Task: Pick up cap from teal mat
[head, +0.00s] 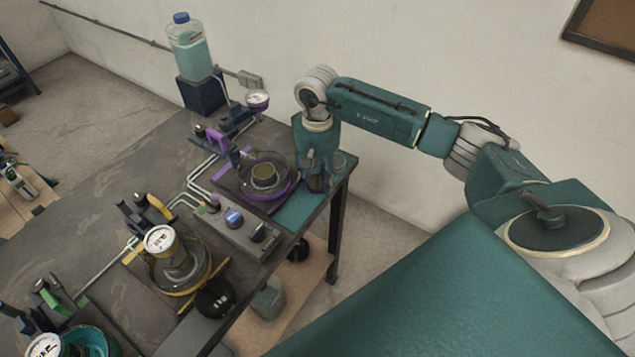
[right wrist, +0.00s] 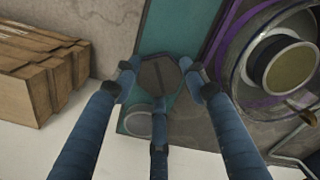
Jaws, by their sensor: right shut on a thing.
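My right gripper (head: 318,180) points down over the teal mat (head: 295,215) at the table's far right corner. In the right wrist view its three fingers (right wrist: 160,85) are closed in around a dark, roundish cap (right wrist: 160,73). The fingers partly cover the cap's rim. The teal mat (right wrist: 182,25) shows behind it; I cannot tell whether the cap still touches the mat. In the head view the gripper hides most of the cap. My left gripper is not in view.
A purple-rimmed round vessel (head: 285,188) stands just left of the mat. A clear round container (right wrist: 138,122) is close to the fingers. A control box (head: 235,218) and a yellow-trimmed station (head: 205,268) stand nearer. The table edge is close on the right.

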